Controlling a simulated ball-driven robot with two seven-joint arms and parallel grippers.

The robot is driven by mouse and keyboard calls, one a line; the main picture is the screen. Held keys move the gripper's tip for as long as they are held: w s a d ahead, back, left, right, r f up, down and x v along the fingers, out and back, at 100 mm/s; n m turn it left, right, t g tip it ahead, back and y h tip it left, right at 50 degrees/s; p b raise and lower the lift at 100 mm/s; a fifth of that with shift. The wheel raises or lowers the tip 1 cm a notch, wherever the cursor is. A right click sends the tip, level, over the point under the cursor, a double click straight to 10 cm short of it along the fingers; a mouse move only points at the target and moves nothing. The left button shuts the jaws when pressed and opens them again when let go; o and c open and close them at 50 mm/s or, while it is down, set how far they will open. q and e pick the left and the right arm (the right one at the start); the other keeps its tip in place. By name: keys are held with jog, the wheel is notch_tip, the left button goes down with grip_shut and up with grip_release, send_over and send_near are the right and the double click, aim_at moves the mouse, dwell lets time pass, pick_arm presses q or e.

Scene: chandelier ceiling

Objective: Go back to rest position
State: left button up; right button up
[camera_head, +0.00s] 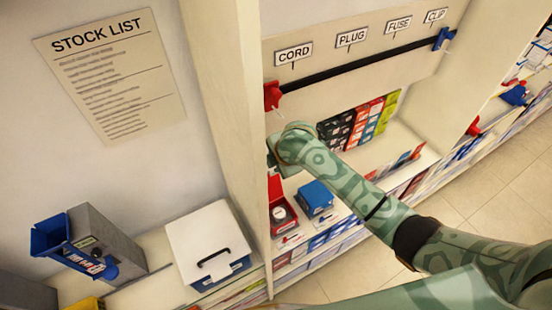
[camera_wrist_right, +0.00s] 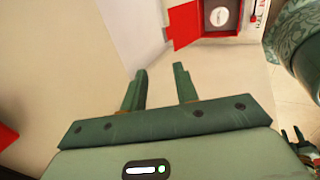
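My right arm (camera_head: 345,180) comes in from the right in the head view, patterned green, and reaches to the edge of a cream upright panel. Its gripper (camera_head: 272,160) is mostly hidden behind the wrist there. In the wrist view my right gripper (camera_wrist_right: 160,78) has its two green fingers apart with nothing between them, in front of a pale wall.
A red open box (camera_head: 283,214) and a blue box (camera_head: 315,198) sit on the shelf below the arm. The cream panel (camera_head: 228,110) stands left of the gripper. A white lidded box (camera_head: 208,240) and a grey dispenser (camera_head: 108,240) stand further left. Floor (camera_head: 500,190) shows at right.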

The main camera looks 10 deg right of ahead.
dwell(0.4)
jog(key=s+d+r+m+t+h, duration=0.1)
jog(key=s+d+r+m+h, duration=0.2)
jog(key=s+d+m, duration=0.65)
jog(key=s+d+r+m+h, duration=0.3)
jog(key=s+d+m, duration=0.2)
jog(key=s+d, duration=0.8)
jog(key=s+a+f+g+y+b, duration=0.1)
jog(key=s+a+f+b, duration=0.2)
jog(key=f, duration=1)
jog(key=s+a+f+g+y+b, duration=0.15)
jog(key=f+b, duration=0.45)
jog(key=f, duration=0.6)
jog(key=s+a+f+b, duration=0.2)
jog(key=a+f+b, duration=0.15)
jog(key=f, duration=0.95)
jog(key=s+f+m+g+y+b, duration=0.1)
jog(key=s+f+b, duration=0.5)
jog(key=s+f, duration=0.4)
jog(key=s+f+m+g+b, duration=0.2)
jog(key=s+f+b, duration=0.4)
jog(key=f, duration=1.2)
jog(key=s, duration=0.4)
jog(key=shift+d+y, duration=0.35)
